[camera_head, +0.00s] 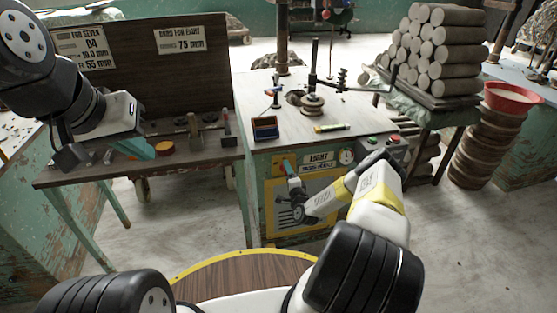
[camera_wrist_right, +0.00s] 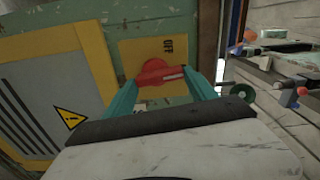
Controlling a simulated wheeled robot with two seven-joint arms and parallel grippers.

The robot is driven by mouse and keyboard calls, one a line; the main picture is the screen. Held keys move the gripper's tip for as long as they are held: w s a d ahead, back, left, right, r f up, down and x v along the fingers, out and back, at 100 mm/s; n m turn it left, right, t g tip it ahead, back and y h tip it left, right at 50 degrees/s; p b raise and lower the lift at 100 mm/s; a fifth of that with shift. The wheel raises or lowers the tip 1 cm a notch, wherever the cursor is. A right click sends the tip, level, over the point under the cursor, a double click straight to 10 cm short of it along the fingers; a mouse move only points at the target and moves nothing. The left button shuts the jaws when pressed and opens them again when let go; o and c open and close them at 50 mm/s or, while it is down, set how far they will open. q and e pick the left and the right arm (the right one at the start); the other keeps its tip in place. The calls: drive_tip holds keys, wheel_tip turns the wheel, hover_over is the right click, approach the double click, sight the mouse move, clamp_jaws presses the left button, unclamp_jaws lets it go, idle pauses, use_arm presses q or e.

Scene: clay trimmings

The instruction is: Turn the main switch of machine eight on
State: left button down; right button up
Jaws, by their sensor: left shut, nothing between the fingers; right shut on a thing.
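Machine eight's cabinet (camera_head: 262,205) stands ahead with a label reading EIGHT (camera_head: 318,159) on its worn green front. In the right wrist view its main switch is a red handle (camera_wrist_right: 152,73) on a yellow plate (camera_wrist_right: 143,50) marked OFF. My right gripper (camera_wrist_right: 163,84) has its teal fingers at both sides of the red handle, shut on it. In the head view my right forearm and wrist hide part of the panel. My left gripper (camera_head: 142,149) is shut and empty above the left bench, far from the switch.
The left bench (camera_head: 190,156) carries tools and a backboard with signs. Stacked clay rolls (camera_head: 440,55) and a red basin (camera_head: 512,97) stand at right. A yellow warning triangle (camera_wrist_right: 71,118) marks the grille panel.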

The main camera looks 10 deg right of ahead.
drive_tip(key=shift+f+m, duration=0.1)
drive_tip(key=shift+m, duration=0.5)
drive_tip(key=o, duration=1.4)
drive_tip(key=shift+c, duration=0.2)
drive_tip(key=s, duration=0.8)
drive_tip(key=shift+d, duration=0.2)
drive_tip(key=shift+w, duration=0.1)
